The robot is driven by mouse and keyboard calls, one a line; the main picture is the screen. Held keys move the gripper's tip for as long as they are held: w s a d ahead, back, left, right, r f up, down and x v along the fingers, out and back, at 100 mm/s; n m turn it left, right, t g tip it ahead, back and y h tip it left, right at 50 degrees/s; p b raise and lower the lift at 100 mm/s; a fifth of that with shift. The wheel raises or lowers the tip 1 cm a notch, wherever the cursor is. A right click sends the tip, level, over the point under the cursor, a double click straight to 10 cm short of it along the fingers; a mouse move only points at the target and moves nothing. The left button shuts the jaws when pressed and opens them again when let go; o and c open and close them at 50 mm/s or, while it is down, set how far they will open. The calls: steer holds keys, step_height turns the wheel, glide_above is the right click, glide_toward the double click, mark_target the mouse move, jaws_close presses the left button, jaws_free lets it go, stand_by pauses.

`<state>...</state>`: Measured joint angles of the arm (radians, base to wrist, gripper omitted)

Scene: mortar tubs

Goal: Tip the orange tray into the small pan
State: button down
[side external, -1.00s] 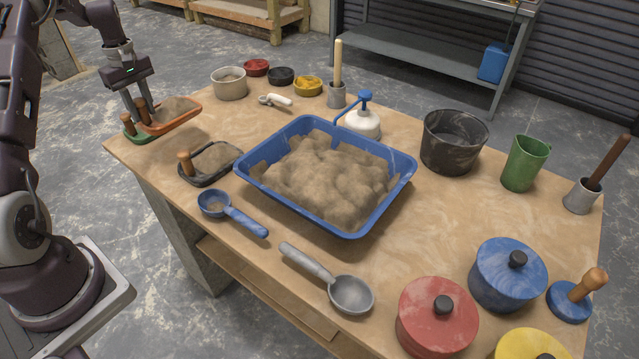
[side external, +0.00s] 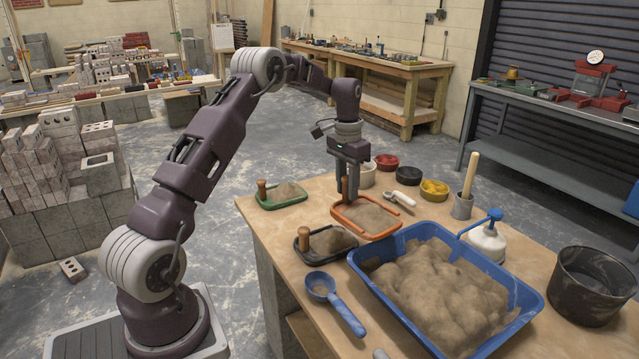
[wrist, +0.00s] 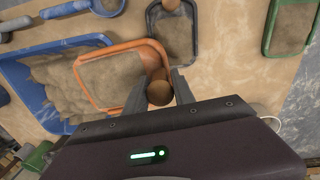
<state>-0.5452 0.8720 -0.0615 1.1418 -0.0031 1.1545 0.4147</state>
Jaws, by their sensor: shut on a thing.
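The orange tray (side external: 369,236) holds a level load of sand-coloured material. My gripper (side external: 349,190) is shut on its upright brown wooden handle (wrist: 159,93). The tray (wrist: 82,88) is roughly level, and its edge overlaps the blue tub's rim in both views, so it looks raised. A small blue round pan with a long handle (side external: 321,287) lies at the table's near-left edge, apart from the tray; it also shows in the wrist view (wrist: 67,8). A cream round pot (side external: 367,181) stands behind my gripper, partly hidden by it. Which one is the small pan, I cannot tell.
The large blue tub (side external: 521,299) of sand is right of the tray. A black tray (side external: 301,256) and a green tray (side external: 272,205), both with sand and wooden handles, lie to the left. Red, black and yellow bowls (side external: 434,191), a white-handled tool (side external: 405,199) and a white dispenser (side external: 487,243) stand behind.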

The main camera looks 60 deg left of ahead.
steer(key=shift+w+d+r+m, duration=0.15)
steer(key=shift+d+m, duration=0.1)
steer(key=shift+d, duration=0.2)
steer(key=shift+w+d+r+m, duration=0.15)
steer(key=shift+d+m, duration=0.1)
steer(key=shift+d, duration=0.15)
steer(key=d+r+y, duration=0.1)
steer(key=d+y, duration=0.1)
steer(key=d+r+y, duration=0.3)
steer(key=d+y, duration=0.1)
steer(key=shift+r, duration=0.15)
steer(key=d+r+y, duration=0.2)
steer(key=d+y, duration=0.4)
steer(key=d, duration=0.1)
steer(key=shift+d+r+y, duration=0.2)
steer(key=shift+d+y, duration=0.1)
steer(key=shift+d, duration=0.1)
steer(key=shift+s, duration=0.1)
steer(key=r+h, duration=0.1)
steer(key=h, duration=0.3)
steer(key=r+h, duration=0.1)
steer(key=h, duration=0.3)
steer(key=a+h, duration=0.1)
steer(key=h, duration=0.3)
steer(key=shift+a+r, duration=0.1)
steer(key=shift+r, duration=0.3)
